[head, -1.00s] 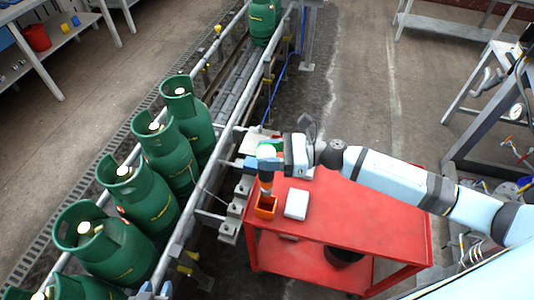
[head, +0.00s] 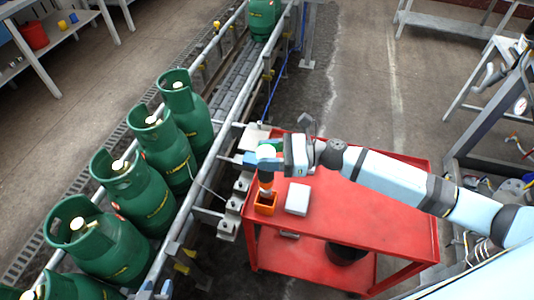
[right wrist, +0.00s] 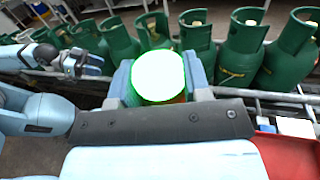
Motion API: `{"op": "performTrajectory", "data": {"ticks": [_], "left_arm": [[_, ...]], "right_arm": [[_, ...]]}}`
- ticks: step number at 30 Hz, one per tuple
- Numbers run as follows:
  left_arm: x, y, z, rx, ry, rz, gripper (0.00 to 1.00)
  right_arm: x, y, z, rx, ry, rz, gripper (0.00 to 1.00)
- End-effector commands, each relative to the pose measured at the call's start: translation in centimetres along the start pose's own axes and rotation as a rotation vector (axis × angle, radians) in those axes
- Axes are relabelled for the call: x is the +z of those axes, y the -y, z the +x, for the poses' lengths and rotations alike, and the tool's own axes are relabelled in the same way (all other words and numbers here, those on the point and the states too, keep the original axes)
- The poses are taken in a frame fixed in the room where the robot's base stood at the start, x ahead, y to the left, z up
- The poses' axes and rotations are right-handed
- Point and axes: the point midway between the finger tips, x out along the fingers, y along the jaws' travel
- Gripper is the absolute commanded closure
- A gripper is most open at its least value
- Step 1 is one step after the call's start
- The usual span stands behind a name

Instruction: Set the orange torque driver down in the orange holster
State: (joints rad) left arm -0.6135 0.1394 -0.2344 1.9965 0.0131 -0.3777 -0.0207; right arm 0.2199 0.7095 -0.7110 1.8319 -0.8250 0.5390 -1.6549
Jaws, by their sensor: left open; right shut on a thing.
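The orange torque driver (head: 265,177) is upright in my right gripper (head: 263,161), which is shut on its upper part. Its round top, pale with a green rim, faces the right wrist camera (right wrist: 158,77). The orange holster (head: 266,208) is a small open box at the left corner of the red cart. The driver's lower end is at the holster's mouth; I cannot tell how far inside it is. My left gripper (head: 155,291) is open and empty at the bottom edge of the head view, beside the conveyor; it also shows in the right wrist view (right wrist: 82,64).
A white box (head: 297,199) stands on the red cart (head: 370,215) just right of the holster. Green gas cylinders (head: 138,190) line the conveyor to the left. Grey blocks (head: 235,205) sit between conveyor and cart. The cart's right part is clear.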

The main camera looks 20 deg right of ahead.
Motion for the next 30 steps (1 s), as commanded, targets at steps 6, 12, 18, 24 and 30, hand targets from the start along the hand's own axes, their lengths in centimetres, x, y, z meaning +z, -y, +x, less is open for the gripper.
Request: {"op": "performTrajectory", "data": {"ticks": [6,12,18,24,30], "left_arm": [[0.59,0.02,0.29,0.0,0.004,0.0,0.57],[0.67,0.02,0.28,0.0,0.006,0.0,0.57],[0.83,0.01,0.38,0.0,0.005,0.0,0.57],[1.07,0.0,0.57,0.0,0.004,0.0,0.57],[0.94,-0.01,0.51,0.001,0.003,0.0,0.57]], "right_arm": [[0.12,0.04,0.0,0.0,0.002,-0.002,0.94],[0.14,0.05,0.0,0.0,0.002,-0.002,0.94],[0.04,0.04,0.0,0.0,0.002,-0.002,0.94],[0.05,0.05,-0.01,-0.001,0.001,-0.003,0.94],[0.12,0.04,0.0,0.0,0.001,-0.002,0.94]]}}
